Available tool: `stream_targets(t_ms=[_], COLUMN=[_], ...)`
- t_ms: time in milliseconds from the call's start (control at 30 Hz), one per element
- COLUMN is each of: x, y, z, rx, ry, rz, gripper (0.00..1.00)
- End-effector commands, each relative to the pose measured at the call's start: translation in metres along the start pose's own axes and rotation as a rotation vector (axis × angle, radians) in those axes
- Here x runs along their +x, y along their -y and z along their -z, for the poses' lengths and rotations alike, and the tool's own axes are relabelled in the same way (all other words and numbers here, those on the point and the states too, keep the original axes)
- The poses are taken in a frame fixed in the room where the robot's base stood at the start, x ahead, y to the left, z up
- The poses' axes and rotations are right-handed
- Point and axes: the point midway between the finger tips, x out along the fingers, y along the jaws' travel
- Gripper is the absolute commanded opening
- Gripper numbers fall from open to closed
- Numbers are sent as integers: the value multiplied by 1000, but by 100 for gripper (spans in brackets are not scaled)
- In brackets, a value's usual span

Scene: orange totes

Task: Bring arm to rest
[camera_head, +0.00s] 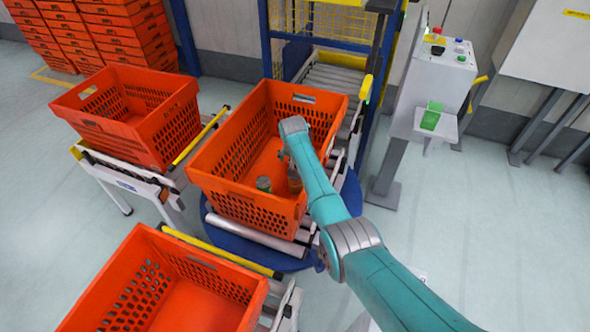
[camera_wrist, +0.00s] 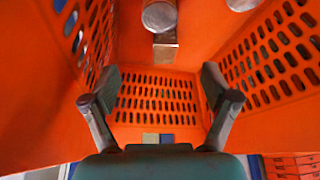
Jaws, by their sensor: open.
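My arm reaches over the middle orange tote (camera_head: 225,206), with my gripper (camera_head: 284,154) inside it, mostly hidden behind the wrist. In the wrist view my gripper (camera_wrist: 158,82) is open, its two dark fingers spread wide with nothing between them. A greenish can (camera_head: 263,184) and a brownish item (camera_head: 294,182) stand in the tote, the latter partly hidden by my arm. The wrist view shows a round-topped can (camera_wrist: 159,16), a second round top (camera_wrist: 242,3) cut by the frame edge, and a brownish block-like shape (camera_wrist: 165,47), all beyond the fingers.
An empty orange tote (camera_head: 130,115) stands on a conveyor at the left, another (camera_head: 170,285) at the lower left. A control post (camera_head: 436,75) with buttons and a green item (camera_head: 431,117) stands right of my arm. A blue-framed cage (camera_head: 325,25) is behind. Stacked totes (camera_head: 92,35) stand far left.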

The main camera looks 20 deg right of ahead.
Motion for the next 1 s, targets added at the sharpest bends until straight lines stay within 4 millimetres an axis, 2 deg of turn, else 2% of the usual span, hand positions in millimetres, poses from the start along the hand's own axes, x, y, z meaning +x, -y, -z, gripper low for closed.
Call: stream_targets(t_ms=[200, 733, 867, 1000], x=[-10, -11, -18, -47], y=[0, 2, 24, 75], z=[8, 9, 16, 31], rx=[1, -6, -69, -219], ry=[1, -5, -73, -254], rz=[0, 5, 55, 165], gripper=[86, 86, 86, 86])
